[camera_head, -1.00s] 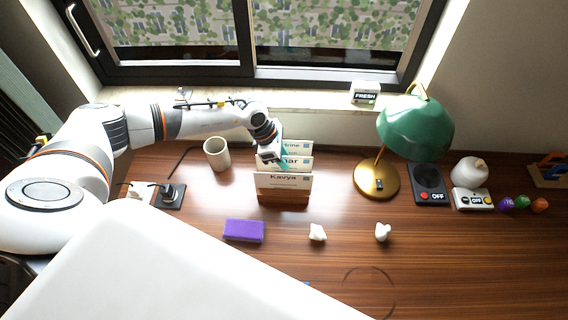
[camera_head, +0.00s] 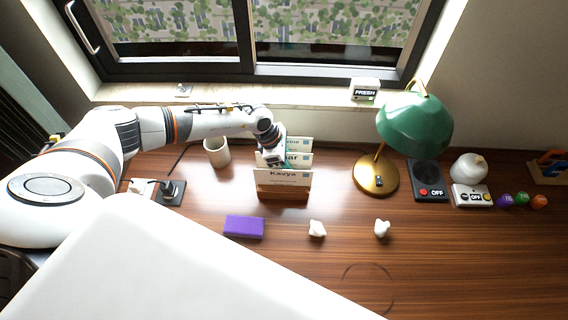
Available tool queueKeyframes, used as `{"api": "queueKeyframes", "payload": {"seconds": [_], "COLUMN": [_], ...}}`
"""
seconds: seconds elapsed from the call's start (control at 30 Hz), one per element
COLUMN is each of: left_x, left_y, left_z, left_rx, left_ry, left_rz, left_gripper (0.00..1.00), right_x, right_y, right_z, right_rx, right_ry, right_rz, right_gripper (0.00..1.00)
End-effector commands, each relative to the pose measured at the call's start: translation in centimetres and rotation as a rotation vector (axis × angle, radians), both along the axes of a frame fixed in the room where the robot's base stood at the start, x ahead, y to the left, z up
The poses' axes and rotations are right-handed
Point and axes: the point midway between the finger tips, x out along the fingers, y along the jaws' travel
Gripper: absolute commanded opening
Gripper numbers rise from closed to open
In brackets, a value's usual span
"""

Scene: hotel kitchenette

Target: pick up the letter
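Several letters stand upright in a wooden letter holder (camera_head: 284,193) in the middle of the desk. The front letter (camera_head: 283,178) reads "Kavya". A middle letter (camera_head: 299,158) shows "ar", partly covered by my gripper. A back letter (camera_head: 300,143) shows "rine". My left gripper (camera_head: 272,158) is at the left part of the middle and back letters, just behind the front one. Its fingertips are small and partly hidden, so I cannot tell whether it is open or shut on a letter. My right gripper is not in view.
A beige cup (camera_head: 217,153) stands left of the holder. A green lamp (camera_head: 414,125) with a gold base is to the right. A purple block (camera_head: 243,227) and two small white pieces (camera_head: 317,229) lie in front. A window sill is behind.

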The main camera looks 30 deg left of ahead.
Motion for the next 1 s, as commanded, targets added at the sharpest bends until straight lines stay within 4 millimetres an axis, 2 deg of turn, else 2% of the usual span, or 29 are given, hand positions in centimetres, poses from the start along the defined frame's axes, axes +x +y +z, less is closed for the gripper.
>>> {"api": "queueKeyframes", "payload": {"seconds": [0.27,0.47,0.8,0.93,1.0], "left_x": [0.0,0.0,0.0,0.0,0.1], "left_y": [0.0,0.0,0.0,0.0,0.0], "left_z": [0.0,0.0,0.0,1.0,1.7], "left_rx": [0.0,0.0,0.0,0.001,0.0], "left_ry": [0.0,0.0,0.0,0.0,-0.004], "left_rz": [0.0,0.0,0.0,0.0,0.0], "left_gripper": [0.29,0.0,0.0,0.0,0.0], "right_x": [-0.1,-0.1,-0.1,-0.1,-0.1], "right_y": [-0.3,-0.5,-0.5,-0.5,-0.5], "right_z": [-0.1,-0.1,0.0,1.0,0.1], "right_rx": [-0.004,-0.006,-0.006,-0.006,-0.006], "right_ry": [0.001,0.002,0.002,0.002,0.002], "right_rz": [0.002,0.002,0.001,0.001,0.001], "right_gripper": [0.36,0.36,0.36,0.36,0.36]}}
